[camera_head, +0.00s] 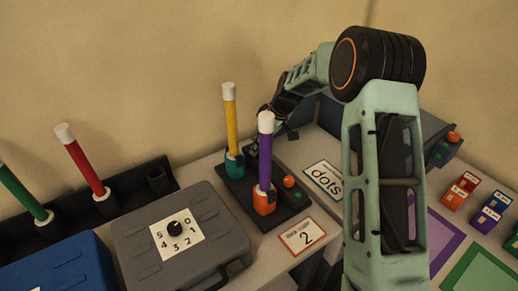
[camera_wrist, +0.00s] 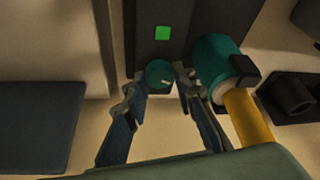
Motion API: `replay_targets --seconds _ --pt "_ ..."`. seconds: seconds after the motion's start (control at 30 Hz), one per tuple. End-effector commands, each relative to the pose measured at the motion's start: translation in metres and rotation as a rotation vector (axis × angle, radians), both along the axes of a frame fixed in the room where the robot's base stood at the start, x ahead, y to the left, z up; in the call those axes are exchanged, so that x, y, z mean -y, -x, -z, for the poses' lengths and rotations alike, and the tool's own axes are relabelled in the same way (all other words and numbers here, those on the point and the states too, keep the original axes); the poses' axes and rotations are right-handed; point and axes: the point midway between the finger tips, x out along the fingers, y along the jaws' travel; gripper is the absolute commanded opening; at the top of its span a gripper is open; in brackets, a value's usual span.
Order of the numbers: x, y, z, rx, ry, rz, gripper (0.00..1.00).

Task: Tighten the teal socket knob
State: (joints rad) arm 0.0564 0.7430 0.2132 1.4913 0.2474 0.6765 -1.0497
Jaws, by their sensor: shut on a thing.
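The teal knob (camera_wrist: 159,73) shows in the wrist view as a small round cap on the dark base. My gripper (camera_wrist: 158,79) is shut on it, with one blue-grey finger on each side. The teal socket (camera_wrist: 218,62) is just right of the knob and holds a yellow stick (camera_wrist: 248,118). In the head view the teal socket (camera_head: 234,165) holds the yellow stick (camera_head: 230,118) upright with a white top. My gripper reaches down behind the purple stick (camera_head: 265,155) there; the teal knob and the fingertips cannot be made out in that view.
An orange socket (camera_head: 264,202) with the purple stick stands in front, beside an orange knob (camera_head: 289,181). A grey case (camera_head: 205,253) with a numbered dial lies left. A green light (camera_wrist: 162,33) is lit.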

Motion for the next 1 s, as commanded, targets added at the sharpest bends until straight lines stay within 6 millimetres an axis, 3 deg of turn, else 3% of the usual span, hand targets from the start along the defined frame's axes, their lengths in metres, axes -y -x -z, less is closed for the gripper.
replay_targets --seconds 0.2,0.23,0.37,0.73,1.0 --pt "0.0 0.0 -0.001 -0.001 -0.001 0.001 0.0" --pt "0.0 0.0 -0.001 -0.001 -0.001 0.0 0.26" --pt "0.0 0.0 -0.001 -0.001 -0.001 0.0 0.4" --pt "0.002 0.001 -0.006 0.001 0.0 0.0 0.41" --pt "0.018 0.01 -0.051 0.004 -0.001 0.002 0.41"
